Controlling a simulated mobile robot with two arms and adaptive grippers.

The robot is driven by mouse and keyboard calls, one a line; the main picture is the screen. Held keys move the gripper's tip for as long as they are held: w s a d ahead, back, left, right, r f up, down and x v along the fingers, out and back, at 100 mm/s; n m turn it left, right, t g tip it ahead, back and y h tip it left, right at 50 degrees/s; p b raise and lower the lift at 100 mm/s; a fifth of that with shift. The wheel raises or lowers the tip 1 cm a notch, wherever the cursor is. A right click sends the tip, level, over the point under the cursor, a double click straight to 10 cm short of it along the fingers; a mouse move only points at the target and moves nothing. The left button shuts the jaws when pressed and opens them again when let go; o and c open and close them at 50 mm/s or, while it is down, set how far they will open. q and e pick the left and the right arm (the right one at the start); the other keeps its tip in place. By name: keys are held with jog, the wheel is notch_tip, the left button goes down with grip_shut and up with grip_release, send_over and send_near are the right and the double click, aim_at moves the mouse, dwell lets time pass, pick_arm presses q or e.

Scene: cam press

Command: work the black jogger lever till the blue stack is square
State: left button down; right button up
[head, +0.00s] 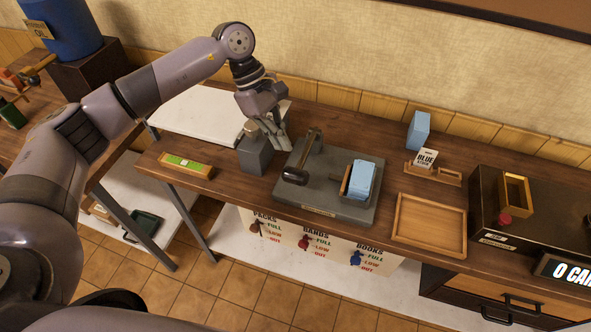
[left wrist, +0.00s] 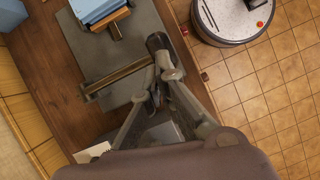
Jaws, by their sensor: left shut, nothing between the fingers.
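The jogger is a grey base (head: 325,202) on the wooden bench. Its lever has a brassy bar and a black grip (head: 294,176), which also shows in the left wrist view (left wrist: 156,42). The blue stack (head: 361,177) stands on the right part of the base, its top edges slightly uneven; part of it shows in the left wrist view (left wrist: 92,9). My left gripper (head: 283,146) is shut and empty, just behind and left of the black grip in the head view. In the left wrist view its fingertips (left wrist: 165,75) appear close to the grip; I cannot tell whether they touch.
An empty wooden tray (head: 430,222), a card holder (head: 432,174) and a blue block (head: 418,130) stand right of the jogger.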

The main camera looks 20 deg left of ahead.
aim_at(298, 173)
pick_arm(q)
jog(key=shift+b+x, duration=0.5)
jog(key=shift+x, duration=2.8)
